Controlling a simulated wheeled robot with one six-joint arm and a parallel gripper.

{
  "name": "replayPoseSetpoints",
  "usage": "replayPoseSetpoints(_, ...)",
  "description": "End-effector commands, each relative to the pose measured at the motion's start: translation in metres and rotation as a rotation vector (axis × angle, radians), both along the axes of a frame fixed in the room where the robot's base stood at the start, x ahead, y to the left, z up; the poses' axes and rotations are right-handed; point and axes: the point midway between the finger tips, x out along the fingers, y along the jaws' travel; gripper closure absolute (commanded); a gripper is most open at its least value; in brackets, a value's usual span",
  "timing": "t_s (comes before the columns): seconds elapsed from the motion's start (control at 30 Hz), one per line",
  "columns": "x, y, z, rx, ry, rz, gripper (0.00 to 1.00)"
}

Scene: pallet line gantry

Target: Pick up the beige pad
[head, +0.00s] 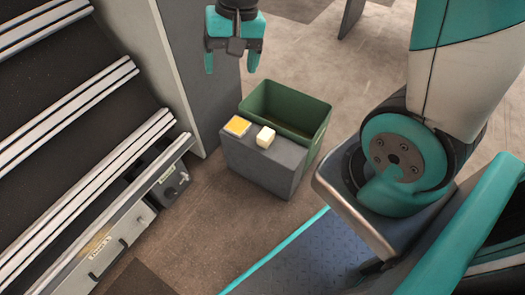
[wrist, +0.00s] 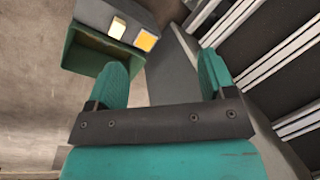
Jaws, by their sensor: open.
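The beige pad (head: 265,137) is a small pale block on top of a dark grey box (head: 262,168), near its middle. In the wrist view the beige pad (wrist: 117,27) shows at the top, beyond my fingers. My gripper (head: 233,62) is open and empty, with its two teal fingers apart. It hangs above and behind the grey box in the head view, clear of the pad. In the wrist view my gripper (wrist: 165,75) has nothing between its fingertips.
A yellow square with a pale border (head: 236,126) lies beside the pad on the grey box. A green open bin (head: 287,100) stands directly behind the box. A grey post (head: 205,80) rises at the left, next to a conveyor (head: 75,120) with metal rails.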

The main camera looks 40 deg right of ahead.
Motion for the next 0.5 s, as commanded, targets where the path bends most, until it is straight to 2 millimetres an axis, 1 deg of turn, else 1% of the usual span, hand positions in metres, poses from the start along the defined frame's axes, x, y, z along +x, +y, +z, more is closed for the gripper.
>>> replayPoseSetpoints(0.03,0.018,-0.023,-0.065,-0.025,0.037,-0.148,0.23)
replayPoseSetpoints(0.07,0.027,-0.035,-0.087,-0.038,0.052,-0.231,0.23)
replayPoseSetpoints(0.1,0.036,-0.052,-0.114,-0.057,0.069,-0.336,0.23)
replayPoseSetpoints(0.17,0.047,-0.075,-0.150,-0.084,0.090,-0.476,0.23)
replayPoseSetpoints(0.2,0.053,-0.088,-0.172,-0.099,0.102,-0.554,0.23)
replayPoseSetpoints(0.3,0.060,-0.114,-0.210,-0.130,0.122,-0.707,0.23)
replayPoseSetpoints(0.4,0.063,-0.128,-0.231,-0.149,0.130,-0.793,0.23)
replayPoseSetpoints(0.5,0.064,-0.133,-0.246,-0.155,0.134,-0.826,0.23)
